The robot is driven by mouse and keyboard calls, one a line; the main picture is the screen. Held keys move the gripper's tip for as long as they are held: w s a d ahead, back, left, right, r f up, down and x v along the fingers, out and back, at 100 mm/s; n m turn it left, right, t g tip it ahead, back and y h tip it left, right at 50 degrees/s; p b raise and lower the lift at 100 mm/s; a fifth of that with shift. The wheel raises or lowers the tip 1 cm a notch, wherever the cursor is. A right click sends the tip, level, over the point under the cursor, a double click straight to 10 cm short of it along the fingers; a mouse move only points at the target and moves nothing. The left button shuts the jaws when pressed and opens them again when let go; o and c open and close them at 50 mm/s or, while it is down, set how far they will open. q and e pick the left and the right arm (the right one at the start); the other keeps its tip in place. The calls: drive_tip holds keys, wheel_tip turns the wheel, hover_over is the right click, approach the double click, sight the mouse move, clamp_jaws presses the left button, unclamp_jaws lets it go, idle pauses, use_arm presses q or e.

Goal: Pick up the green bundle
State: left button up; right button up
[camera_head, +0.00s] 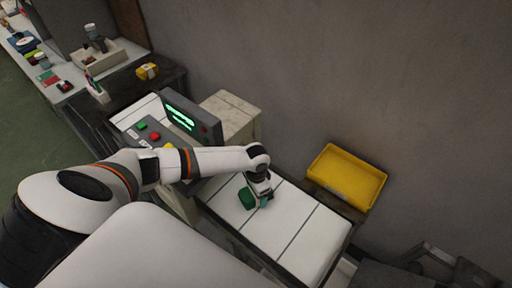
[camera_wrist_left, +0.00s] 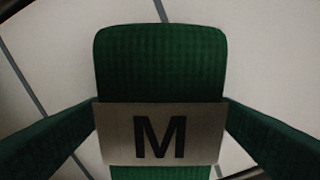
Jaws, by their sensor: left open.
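The green bundle (camera_head: 246,199) lies on the white panelled surface, partly hidden by my left gripper (camera_head: 261,199). In the left wrist view the green bundle (camera_wrist_left: 160,65) fills the middle, rounded at its far end, with a pale band marked "M" (camera_wrist_left: 159,135) across it. My left gripper is open, very close above or around the bundle. Dark green strips run in from both lower corners of the wrist view; I cannot tell whether they are fingers or parts of the bundle. My right gripper is not in view.
The white panelled surface (camera_head: 290,232) is clear to the right of the bundle. A yellow tray (camera_head: 345,178) stands beyond it, near the wall. A console with a green-lit display (camera_head: 182,115) and buttons stands to the left. A cluttered counter (camera_head: 62,65) is at upper left.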

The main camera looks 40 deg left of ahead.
use_arm(q)
drive_tip(key=c, duration=1.1)
drive_tip(key=shift+r, duration=0.1)
